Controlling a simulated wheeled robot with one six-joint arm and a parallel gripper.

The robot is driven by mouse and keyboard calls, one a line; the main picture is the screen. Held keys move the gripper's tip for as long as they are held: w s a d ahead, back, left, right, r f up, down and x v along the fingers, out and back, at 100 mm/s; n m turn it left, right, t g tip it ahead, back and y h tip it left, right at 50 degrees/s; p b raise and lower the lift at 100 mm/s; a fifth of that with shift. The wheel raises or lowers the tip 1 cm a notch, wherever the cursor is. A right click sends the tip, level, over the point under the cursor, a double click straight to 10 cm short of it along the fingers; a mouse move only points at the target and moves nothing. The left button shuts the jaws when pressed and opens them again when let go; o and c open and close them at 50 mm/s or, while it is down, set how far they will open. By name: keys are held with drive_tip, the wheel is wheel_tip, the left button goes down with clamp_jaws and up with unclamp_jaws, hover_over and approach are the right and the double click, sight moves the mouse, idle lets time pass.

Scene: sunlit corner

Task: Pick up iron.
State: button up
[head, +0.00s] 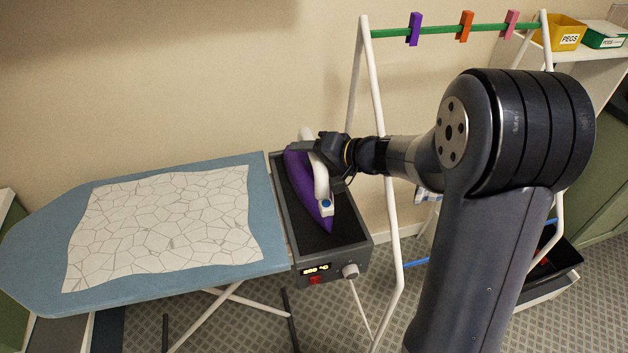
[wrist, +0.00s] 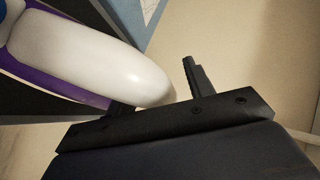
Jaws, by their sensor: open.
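The iron has a purple body (head: 297,172) and a white handle (head: 321,185) with a blue button. It sits in the dark, recessed rest (head: 345,238) at the right end of the ironing board. My gripper (head: 328,160) is at the far part of the handle. In the wrist view the rounded white handle end (wrist: 120,65) fills the upper left. One finger of my open gripper (wrist: 155,90) shows right of the handle end. The other is mostly hidden below the handle. I cannot tell if either touches it.
The blue ironing board (head: 45,240) bears a white cloth with a cracked pattern (head: 165,225). A white drying rack (head: 392,220) with a green rail and coloured pegs stands close on the right. A yellow pegs box (head: 560,32) is on the shelf behind.

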drive_tip(key=shift+c, duration=0.2)
clamp_jaws()
idle(0.3)
idle(0.8)
drive_tip(key=shift+r, duration=0.1)
